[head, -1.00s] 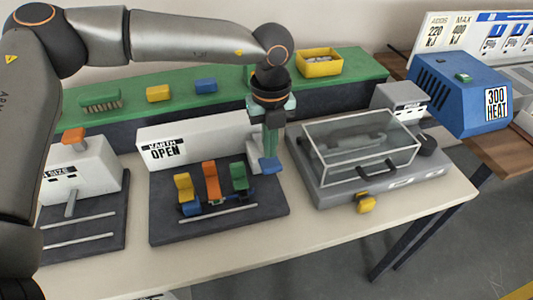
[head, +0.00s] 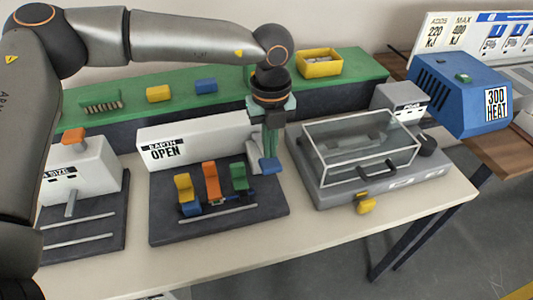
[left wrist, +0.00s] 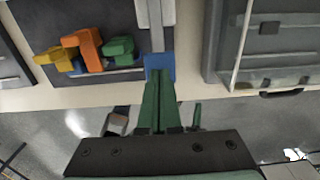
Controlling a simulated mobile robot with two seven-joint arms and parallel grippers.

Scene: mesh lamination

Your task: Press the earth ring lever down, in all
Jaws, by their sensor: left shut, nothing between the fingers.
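The earth station has a white panel reading "EARTH OPEN" (head: 166,152) and a dark base (head: 170,232) with yellow, orange and green upright pieces. At its right end is the lever, a grey bar (left wrist: 156,32) with a blue pad (head: 271,166) at its end. The blue pad also shows in the left wrist view (left wrist: 159,62). My left gripper (head: 269,152) has green fingers, pointing down, shut and empty at the blue pad. The fingertips (left wrist: 158,82) overlap the pad in view; I cannot tell whether they touch it. My right gripper is not in view.
A grey machine with a clear cover (head: 360,140) stands to the right, close to the lever. A sizing station (head: 80,180) stands at the left. A green shelf (head: 225,93) with a brush, blocks and a yellow bin (head: 320,68) runs behind. The table front is clear.

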